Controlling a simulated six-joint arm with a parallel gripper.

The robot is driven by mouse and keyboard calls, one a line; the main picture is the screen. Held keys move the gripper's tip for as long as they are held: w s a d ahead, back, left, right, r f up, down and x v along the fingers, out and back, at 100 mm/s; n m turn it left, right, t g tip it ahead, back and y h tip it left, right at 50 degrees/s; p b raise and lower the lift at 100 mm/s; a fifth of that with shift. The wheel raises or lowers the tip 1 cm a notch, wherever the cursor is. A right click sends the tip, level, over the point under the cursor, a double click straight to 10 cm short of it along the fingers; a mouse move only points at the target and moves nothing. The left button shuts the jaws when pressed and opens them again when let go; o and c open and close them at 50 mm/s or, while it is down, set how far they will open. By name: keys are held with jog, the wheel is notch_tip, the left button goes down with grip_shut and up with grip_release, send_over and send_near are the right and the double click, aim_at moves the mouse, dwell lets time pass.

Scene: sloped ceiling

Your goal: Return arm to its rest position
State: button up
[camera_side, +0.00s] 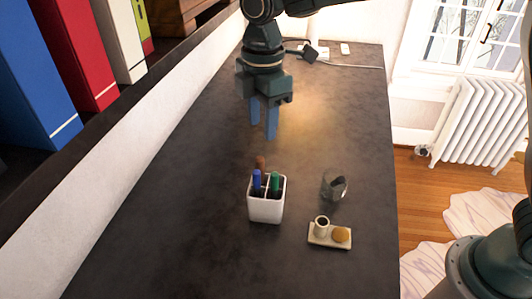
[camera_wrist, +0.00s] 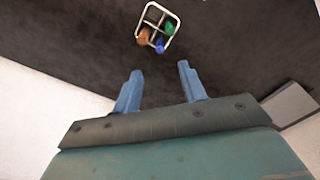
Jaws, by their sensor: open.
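My gripper (camera_side: 263,120) is in the upper middle of the side view, pointing down above the dark desk (camera_side: 215,190). Its two blue fingers are apart with nothing between them. In the wrist view my gripper (camera_wrist: 158,88) also shows open and empty. A white pen holder (camera_side: 266,209) stands upright on the desk, nearer the side camera than the gripper and apart from it. It holds a blue pen (camera_side: 257,182), a green pen (camera_side: 275,183) and a brown one (camera_side: 260,163). The holder also shows at the top of the wrist view (camera_wrist: 176,14).
A glass-like cup (camera_side: 333,187) stands right of the holder. A small tray (camera_side: 316,240) carries a little cup and a round tan item. Books (camera_side: 75,45) line a shelf at the left. Cables and a dark plug (camera_side: 310,54) lie at the desk's far end.

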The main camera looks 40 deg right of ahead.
jog(key=s+d+r+m+t, duration=0.3)
jog(key=s+d+r+m, duration=0.5)
jog(key=s+d, duration=0.4)
jog(key=s+d+f+m+t, duration=0.1)
jog(key=s+d+m, duration=0.3)
jog(key=s, duration=0.3)
jog(key=s+d+f+m+t, duration=0.1)
jog(key=s+d+f+m, duration=0.1)
jog(key=s+d+m, duration=0.3)
jog(key=shift+s+d+m, duration=0.2)
jog(key=shift+s+m, duration=0.1)
jog(key=shift+s, duration=0.7)
